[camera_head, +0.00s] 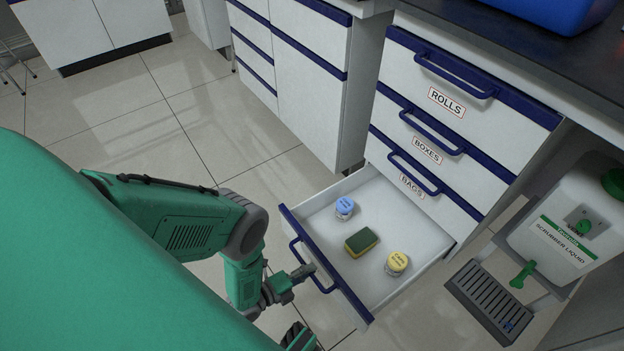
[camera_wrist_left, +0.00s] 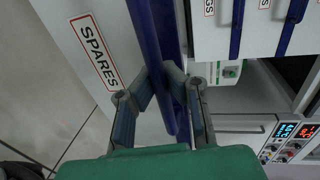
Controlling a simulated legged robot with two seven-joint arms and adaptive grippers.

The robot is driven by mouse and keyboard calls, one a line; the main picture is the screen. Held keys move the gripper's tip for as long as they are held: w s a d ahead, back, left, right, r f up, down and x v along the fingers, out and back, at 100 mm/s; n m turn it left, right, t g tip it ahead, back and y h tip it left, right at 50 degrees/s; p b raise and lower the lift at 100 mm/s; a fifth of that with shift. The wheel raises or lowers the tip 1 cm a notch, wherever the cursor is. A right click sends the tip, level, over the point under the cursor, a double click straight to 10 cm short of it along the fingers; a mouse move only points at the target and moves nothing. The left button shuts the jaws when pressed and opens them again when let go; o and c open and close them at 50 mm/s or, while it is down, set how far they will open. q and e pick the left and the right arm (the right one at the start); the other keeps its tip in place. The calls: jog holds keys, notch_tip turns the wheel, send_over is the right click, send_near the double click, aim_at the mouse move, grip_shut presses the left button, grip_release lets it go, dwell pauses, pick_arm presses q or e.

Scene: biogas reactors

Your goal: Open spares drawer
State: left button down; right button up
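The spares drawer (camera_head: 390,225) is the bottom drawer of the right cabinet and stands pulled out. Its white front with the SPARES label (camera_wrist_left: 95,52) shows in the left wrist view. Its blue handle (camera_head: 299,252) is on the front. My left gripper (camera_head: 303,273) is at this handle. In the left wrist view its two fingers (camera_wrist_left: 178,85) lie on either side of the blue bar and look closed on it. Inside the drawer are a blue-lidded jar (camera_head: 344,207), a yellow-green sponge (camera_head: 361,241) and a yellow-lidded jar (camera_head: 397,263).
The ROLLS (camera_head: 446,102), BOXES (camera_head: 426,150) and BAGS (camera_head: 411,186) drawers above are shut. A scrubber liquid container (camera_head: 562,235) and a drip grate (camera_head: 492,298) are at the right. Tiled floor (camera_head: 190,110) is clear at the upper left.

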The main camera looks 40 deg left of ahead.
pick_arm(q)
jog(key=shift+s+d+f, duration=0.2)
jog(key=shift+s+d, duration=0.1)
jog(key=shift+d, duration=0.05)
jog(key=c, duration=1.6)
grip_release()
jog(key=shift+w+a+r, duration=0.1)
jog(key=shift+w, duration=0.05)
jog(key=shift+a, duration=0.1)
jog(key=v, duration=1.2)
jog(key=shift+w, duration=0.1)
